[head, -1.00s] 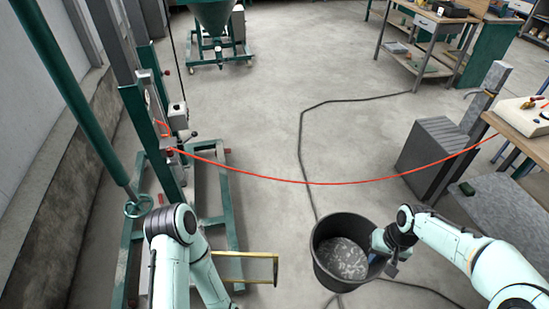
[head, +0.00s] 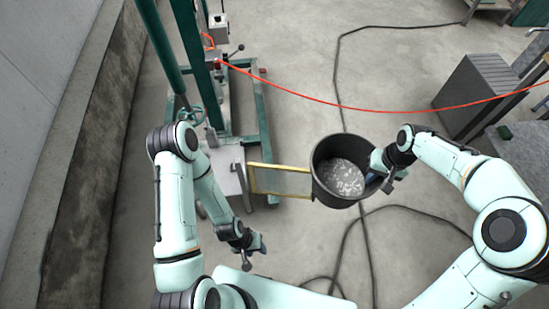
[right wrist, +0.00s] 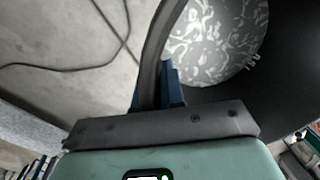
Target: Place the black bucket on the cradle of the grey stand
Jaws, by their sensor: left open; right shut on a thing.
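The black bucket (head: 328,192) is held upright right of centre in the head view, with pale speckled material inside. My right gripper (head: 377,174) is shut on the bucket's right rim. In the right wrist view the blue fingers (right wrist: 171,85) pinch the wall of the bucket (right wrist: 285,85). A grey stand (head: 229,172) stands left of the bucket, partly behind my left arm. A yellow-edged frame (head: 280,181) reaches from it to the bucket's left side; I cannot tell whether they touch or whether this is the cradle. My left gripper (head: 256,248) is open and empty, low in front of the frame.
A green steel rig (head: 266,125) with posts stands behind the grey stand. A red hose (head: 370,108) hangs across behind the bucket. Dark cables (head: 400,209) lie on the floor. A grey ribbed block (head: 475,95) is at the right. A wall closes the left side.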

